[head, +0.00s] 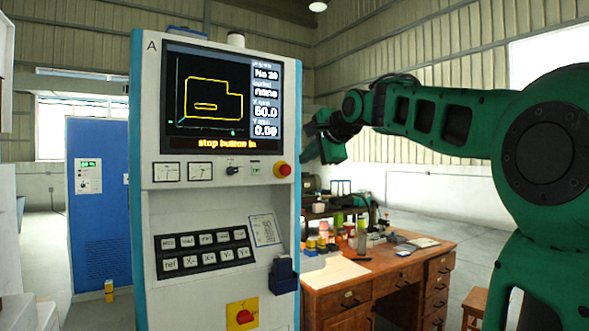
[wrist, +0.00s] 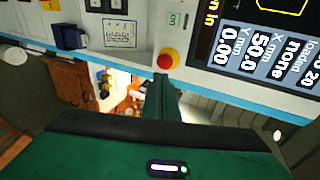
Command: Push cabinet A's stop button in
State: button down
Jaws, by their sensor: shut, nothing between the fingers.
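Cabinet A (head: 216,215) is a white panel with blue sides and an "A" at its top left. Its stop button (head: 283,169) is a red knob on a yellow base, right below the screen (head: 220,100), whose bottom line reads "stop button in". My gripper (head: 308,153) is shut and empty, just right of the button beside the cabinet's edge. In the wrist view the button (wrist: 168,61) shows just beyond the tip of my green fingers (wrist: 161,77). Whether they touch it I cannot tell. How deep the button sits is also unclear.
Beside the stop button are a green-lettered button (head: 255,169) and a small switch (head: 232,170). Below are a keypad (head: 204,250), a dark blue box (head: 284,275) and a red knob on a yellow plate (head: 242,316). A cluttered wooden desk (head: 345,298) stands right of the cabinet.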

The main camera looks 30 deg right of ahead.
jog(key=shift+v, duration=1.45)
jog(key=shift+f, duration=0.1)
jog(key=shift+s, duration=0.1)
jog(key=s+f+n+g, duration=0.2)
jog(key=s+f, duration=0.3)
jog(key=f, duration=0.4)
jog(key=s+f+n+g, duration=0.2)
jog(key=s+f+g, duration=0.15)
jog(key=f, duration=0.55)
jog(key=s+f+n+g, duration=0.2)
jog(key=s+f, duration=0.4)
jog(key=f, duration=0.3)
jog(key=s+a+f+n+g, duration=0.2)
jog(key=s+f+n+g, duration=0.1)
jog(key=s+f, duration=0.6)
jog(key=s+a+f+n+g+y, duration=0.1)
jog(key=s+a+f+n+g, duration=0.2)
jog(key=s+f, duration=0.7)
jog(key=shift+s+n, duration=0.3)
jog(key=shift+s, duration=0.8)
jog(key=shift+a, duration=0.1)
